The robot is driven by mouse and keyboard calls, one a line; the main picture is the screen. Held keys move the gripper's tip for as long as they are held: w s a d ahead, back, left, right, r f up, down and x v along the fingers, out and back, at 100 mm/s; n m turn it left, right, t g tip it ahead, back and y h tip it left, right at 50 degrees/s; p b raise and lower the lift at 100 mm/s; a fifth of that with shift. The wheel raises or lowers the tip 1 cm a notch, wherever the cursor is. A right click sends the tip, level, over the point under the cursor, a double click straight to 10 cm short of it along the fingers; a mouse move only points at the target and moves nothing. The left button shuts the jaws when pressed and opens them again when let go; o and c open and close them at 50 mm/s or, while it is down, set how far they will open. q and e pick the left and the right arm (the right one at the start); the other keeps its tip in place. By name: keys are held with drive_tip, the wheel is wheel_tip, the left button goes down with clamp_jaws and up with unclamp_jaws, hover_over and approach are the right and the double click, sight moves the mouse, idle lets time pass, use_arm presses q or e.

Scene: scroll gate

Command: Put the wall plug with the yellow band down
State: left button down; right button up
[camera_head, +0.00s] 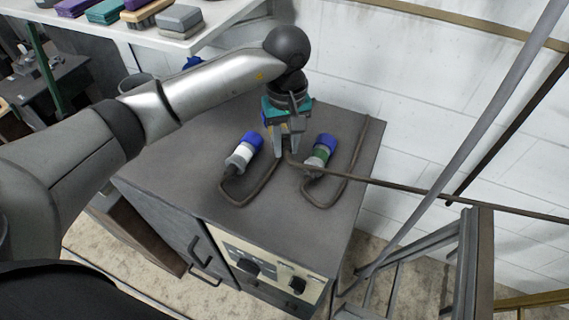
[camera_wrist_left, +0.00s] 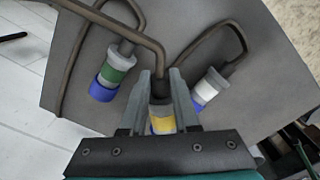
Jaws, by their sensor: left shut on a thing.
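The wall plug with the yellow band (camera_wrist_left: 162,120) sits between the fingers of my left gripper (camera_wrist_left: 166,88) in the left wrist view. My left gripper (camera_head: 289,150) is shut on it, over the back part of the grey cabinet top (camera_head: 210,176). In the head view the fingers and wrist hide most of this plug. Its dark cable (camera_head: 400,186) runs off to the right. I cannot tell whether the plug touches the top. My right gripper is not in view.
A white-banded plug (camera_head: 242,154) lies left of the gripper and a green-banded plug (camera_head: 319,153) right of it, both with looped cables. The cabinet top's front part is clear. A metal frame (camera_head: 470,262) stands at right; a white shelf (camera_head: 205,32) is behind.

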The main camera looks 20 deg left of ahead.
use_arm(q)
drive_tip(key=shift+f, duration=3.6)
drive_tip(key=shift+f+b, duration=0.1)
drive_tip(key=shift+b, duration=0.25)
drive_tip(key=c, duration=0.7)
unclamp_jaws()
drive_tip(key=shift+o, duration=0.2)
